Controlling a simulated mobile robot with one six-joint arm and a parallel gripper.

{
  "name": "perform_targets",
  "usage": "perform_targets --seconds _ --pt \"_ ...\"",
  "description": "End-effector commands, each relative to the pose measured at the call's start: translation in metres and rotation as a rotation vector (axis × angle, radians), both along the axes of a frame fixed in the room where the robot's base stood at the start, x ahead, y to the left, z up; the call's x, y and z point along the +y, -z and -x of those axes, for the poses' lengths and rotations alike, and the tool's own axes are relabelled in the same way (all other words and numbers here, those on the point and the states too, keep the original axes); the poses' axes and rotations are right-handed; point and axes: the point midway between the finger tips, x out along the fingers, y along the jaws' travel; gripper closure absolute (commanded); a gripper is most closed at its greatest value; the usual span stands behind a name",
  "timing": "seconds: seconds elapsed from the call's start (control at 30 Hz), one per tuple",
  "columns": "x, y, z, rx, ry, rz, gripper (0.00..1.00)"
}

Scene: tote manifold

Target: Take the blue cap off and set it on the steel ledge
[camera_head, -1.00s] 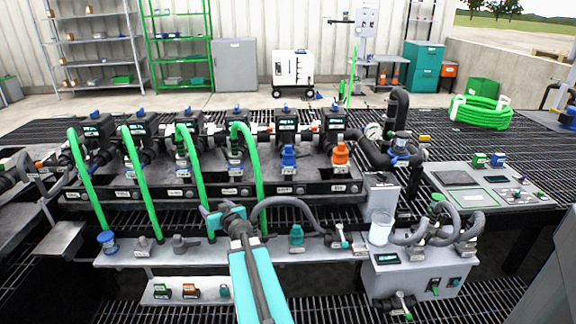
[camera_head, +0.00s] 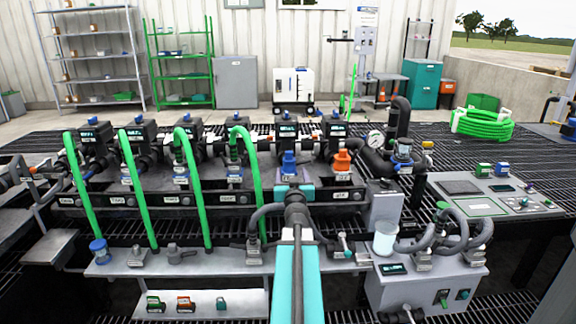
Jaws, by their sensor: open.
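The blue cap (camera_head: 289,160) stands on a port of the black manifold, left of an orange cap (camera_head: 342,160). My gripper (camera_head: 294,189) is open, just below and in front of the blue cap in the picture. Its teal fingers overlap the lower part of that port, and I cannot tell whether they touch it. The steel ledge (camera_head: 211,261) runs along the front below the manifold. My arm crosses in front of its right part.
Green hoses (camera_head: 196,190) arch down from the manifold at left. A blue fitting (camera_head: 98,250) and grey fittings stand on the ledge. A grey curved hose lies beside my wrist. A white cup (camera_head: 384,240) sits on the grey box at right.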

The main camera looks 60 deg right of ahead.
Motion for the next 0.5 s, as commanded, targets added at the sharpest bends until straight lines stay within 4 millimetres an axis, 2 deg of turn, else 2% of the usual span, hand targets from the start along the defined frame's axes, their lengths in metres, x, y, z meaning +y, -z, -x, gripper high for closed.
perform_targets --seconds 0.27,0.5 --pt "-0.004 0.0 -0.003 0.001 -0.001 -0.001 0.36" --pt "-0.02 0.0 -0.014 0.001 -0.001 -0.001 0.36"
